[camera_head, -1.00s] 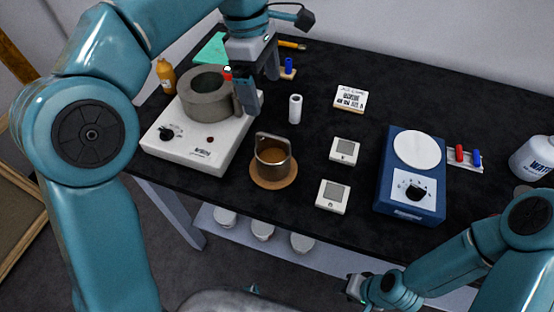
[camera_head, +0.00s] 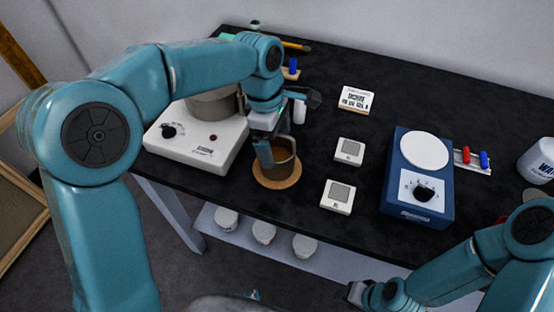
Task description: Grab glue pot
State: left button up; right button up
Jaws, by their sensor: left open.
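The glue pot (camera_head: 284,162) is a small brown metal pot on a round cork mat (camera_head: 280,182) near the table's front edge. My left gripper (camera_head: 264,150) points down at the pot's left side and hides part of it. Its jaws are open. I cannot tell whether a finger touches the pot or its handle. My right gripper (camera_head: 355,294) is low at the bottom of the view, in front of the table, and its jaws are too small to judge.
A white heater (camera_head: 200,148) with a grey ring-shaped vessel (camera_head: 213,104) stands left of the pot. Two small white timers (camera_head: 339,196) lie to the right. A blue hotplate (camera_head: 421,190) stands further right. A white cylinder (camera_head: 299,111) stands behind the pot.

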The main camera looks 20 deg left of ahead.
pick_arm(q)
jog(key=shift+w+f, duration=0.15)
jog(key=shift+f, duration=0.05)
jog(key=c, duration=1.5)
jog(key=shift+r, duration=0.1)
